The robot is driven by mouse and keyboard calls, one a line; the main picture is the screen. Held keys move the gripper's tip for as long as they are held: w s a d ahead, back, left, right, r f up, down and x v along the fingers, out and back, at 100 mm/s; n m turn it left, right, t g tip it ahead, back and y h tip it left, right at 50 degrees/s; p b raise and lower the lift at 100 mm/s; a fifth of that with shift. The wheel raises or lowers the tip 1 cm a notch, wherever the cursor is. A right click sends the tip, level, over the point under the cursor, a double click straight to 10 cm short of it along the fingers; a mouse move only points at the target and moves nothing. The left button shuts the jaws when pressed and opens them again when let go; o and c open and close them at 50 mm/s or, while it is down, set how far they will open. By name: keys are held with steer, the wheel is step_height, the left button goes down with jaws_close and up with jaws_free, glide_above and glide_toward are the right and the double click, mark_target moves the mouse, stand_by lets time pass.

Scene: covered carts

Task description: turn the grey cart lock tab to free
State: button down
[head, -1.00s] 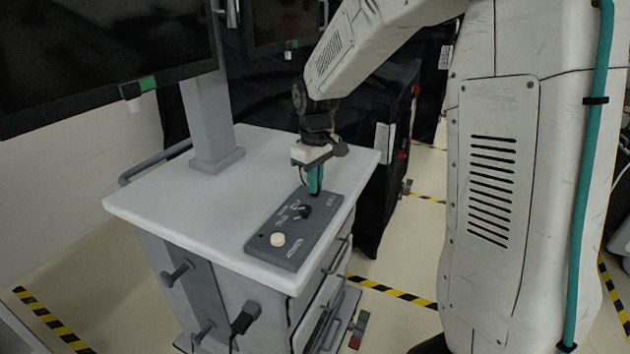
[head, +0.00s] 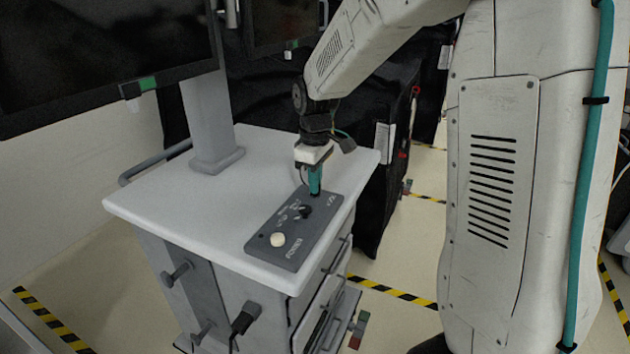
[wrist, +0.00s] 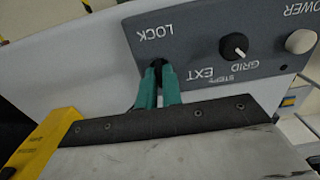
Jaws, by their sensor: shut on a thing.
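The grey lock tab (wrist: 157,63) is on the dark control panel (head: 290,246), beside the LOCK label. Only a small dark part of it shows between my fingertips; the rest is hidden, so its exact angle cannot be told. My gripper (wrist: 158,72) has two teal fingers, shut on the tab. In the head view my gripper (head: 316,192) points down onto the far right end of the panel. The panel lies on the white top of the cart (head: 190,215).
A black knob (wrist: 234,46) and a cream button (wrist: 300,41) sit along the same panel. A monitor post (head: 207,115) rises from the cart top. A black-covered cart (head: 385,150) stands close behind. The cart top's left part is clear.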

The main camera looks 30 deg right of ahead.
steer(key=c, duration=1.6)
jaws_free()
steer(key=shift+o, duration=0.2)
step_height(320, 180, up, 8)
steer(key=shift+f, duration=0.1)
steer(key=shift+m, duration=0.3)
steer(key=s+a+m, duration=0.2)
steer(key=s+m, duration=0.1)
steer(key=s, duration=1.1)
steer(key=s+a+r+m+t, duration=0.1)
steer(key=s+m, duration=0.3)
steer(key=s, duration=1.1)
steer(key=shift+s+a+r, duration=0.25)
steer(key=shift+a+r, duration=0.05)
steer(key=shift+a, duration=0.45)
